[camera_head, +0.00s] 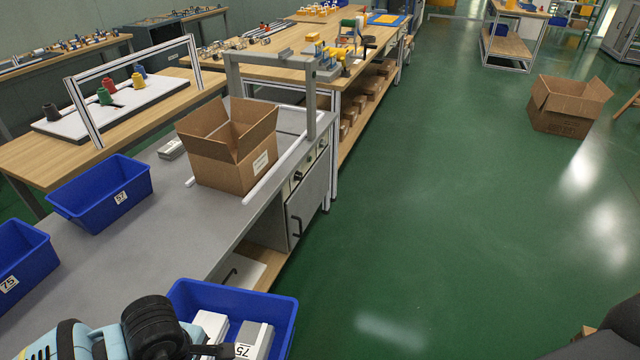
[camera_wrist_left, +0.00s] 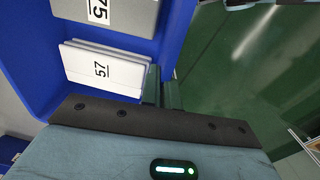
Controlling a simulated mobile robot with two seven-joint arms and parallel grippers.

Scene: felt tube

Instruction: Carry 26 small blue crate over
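A small blue crate (camera_head: 285,312) is at the bottom of the head view, reaching out past the grey table's front edge. It holds a white box (camera_head: 208,328) and a grey box labelled 75 (camera_head: 256,338); no label of its own shows. In the left wrist view the same crate (camera_wrist_left: 178,40) has a white box labelled 57 (camera_wrist_left: 100,68) inside. My left gripper (camera_head: 222,351) is at its near side; in its wrist view the dark fingertips (camera_wrist_left: 162,92) are close together on either side of the crate wall, seemingly shut on it. My right gripper is not visible.
Two more blue crates stand on the grey table (camera_head: 165,240), one labelled 57 (camera_head: 95,203) and one cut off at left (camera_head: 25,262). An open cardboard box (camera_head: 228,160) stands behind them. Another cardboard box (camera_head: 565,108) is on the green floor, which is clear in the middle.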

